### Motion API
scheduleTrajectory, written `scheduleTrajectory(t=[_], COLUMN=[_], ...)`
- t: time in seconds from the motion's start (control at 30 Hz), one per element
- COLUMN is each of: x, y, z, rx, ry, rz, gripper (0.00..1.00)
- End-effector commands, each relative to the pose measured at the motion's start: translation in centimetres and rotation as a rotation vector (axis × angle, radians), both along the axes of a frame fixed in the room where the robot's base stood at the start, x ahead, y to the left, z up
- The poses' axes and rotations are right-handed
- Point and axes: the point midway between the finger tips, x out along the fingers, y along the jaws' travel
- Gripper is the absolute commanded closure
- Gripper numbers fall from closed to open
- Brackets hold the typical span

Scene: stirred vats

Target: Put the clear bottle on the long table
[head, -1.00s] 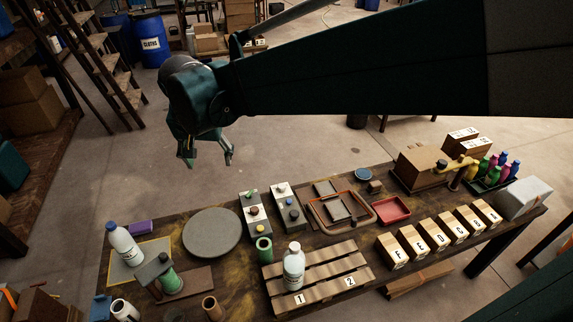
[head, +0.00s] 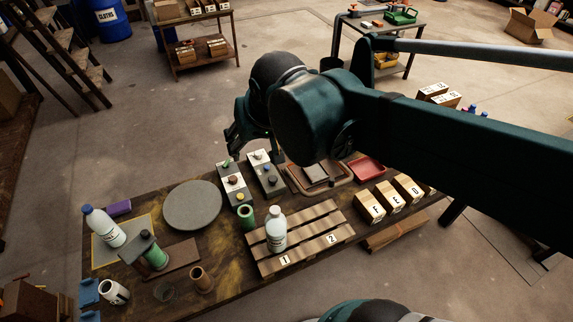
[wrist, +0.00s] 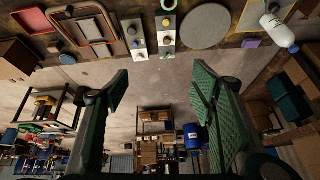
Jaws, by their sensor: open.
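A pale bottle with a white cap (head: 277,232) stands upright on the slatted wooden pallet (head: 318,245), by label 1. A second pale bottle with a blue cap (head: 103,228) stands at the left of the long dark wooden table (head: 230,295); it also shows at the upper right of the wrist view (wrist: 277,29). I cannot tell for sure which is the clear one. My gripper (head: 237,145) is above and beyond the table's far edge, apart from both bottles. In the wrist view my gripper (wrist: 160,88) is open, with nothing between its fingers.
A grey round disc (head: 192,205), switch boxes (head: 233,182), a green cylinder (head: 246,217) and a red tray (head: 368,169) occupy the table. Lettered boxes (head: 390,195) line its right.

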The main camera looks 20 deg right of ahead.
Motion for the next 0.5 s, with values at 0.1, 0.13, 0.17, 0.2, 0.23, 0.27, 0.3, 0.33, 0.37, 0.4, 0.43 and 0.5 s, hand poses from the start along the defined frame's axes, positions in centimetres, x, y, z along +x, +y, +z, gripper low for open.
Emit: scheduleTrajectory(t=[0.1, 0.13, 0.17, 0.2, 0.23, 0.27, 0.3, 0.33, 0.37, 0.4, 0.43, 0.5], x=[-2.0, -2.5, -2.9, -3.5, -3.9, -4.3, -4.9, -5.2, -5.6, -6.0, -6.3, -6.8], y=[-1.5, -1.8, -2.1, -2.5, -2.8, -3.1, -3.5, -3.7, -3.9, -4.1, -4.3, -4.7], z=[-0.6, -0.8, -1.0, -1.3, -1.5, -1.6, -1.9, -2.1, -2.3, -2.4, -2.6, -2.9], rx=[-0.012, -0.016, -0.020, -0.025, -0.030, -0.033, -0.039, -0.042, -0.046, -0.051, -0.054, -0.061], ry=[-0.022, -0.028, -0.033, -0.041, -0.047, -0.053, -0.060, -0.065, -0.070, -0.077, -0.081, -0.089], rz=[0.018, 0.023, 0.029, 0.035, 0.041, 0.046, 0.053, 0.057, 0.061, 0.065, 0.070, 0.077], gripper=[0.44, 0.44, 0.44, 0.44, 0.44, 0.44, 0.44, 0.44, 0.44, 0.44, 0.44, 0.44])
